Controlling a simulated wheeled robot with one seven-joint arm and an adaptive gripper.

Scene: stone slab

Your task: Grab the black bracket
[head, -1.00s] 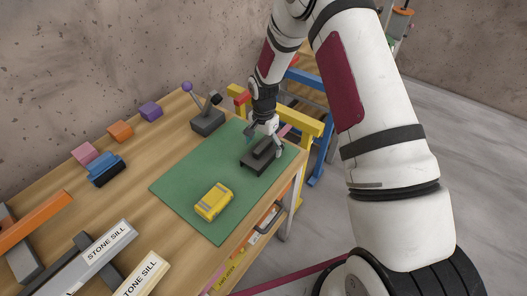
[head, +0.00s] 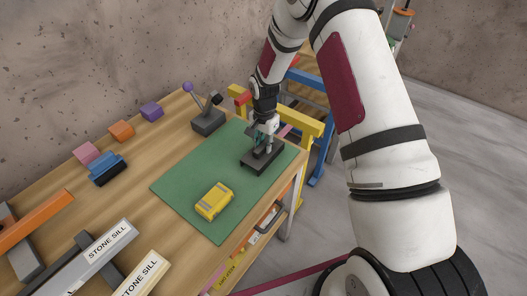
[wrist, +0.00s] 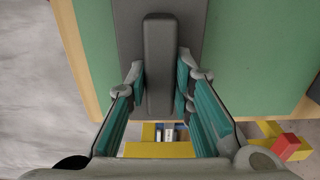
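The black bracket (head: 256,165) lies flat near the far right corner of the green mat (head: 180,190). It has a flat base and a raised rib. In the wrist view the bracket (wrist: 160,60) shows as a dark plate with its rib running between my fingers. My gripper (head: 264,148) points down over it. The lower contact on the rib is partly hidden by the fingers.
A grey joystick box (head: 208,121) stands behind the mat. Colored blocks (head: 121,131) and labeled stone sills (head: 105,247) lie to the left. A yellow frame (head: 308,124) stands just beyond the bench edge.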

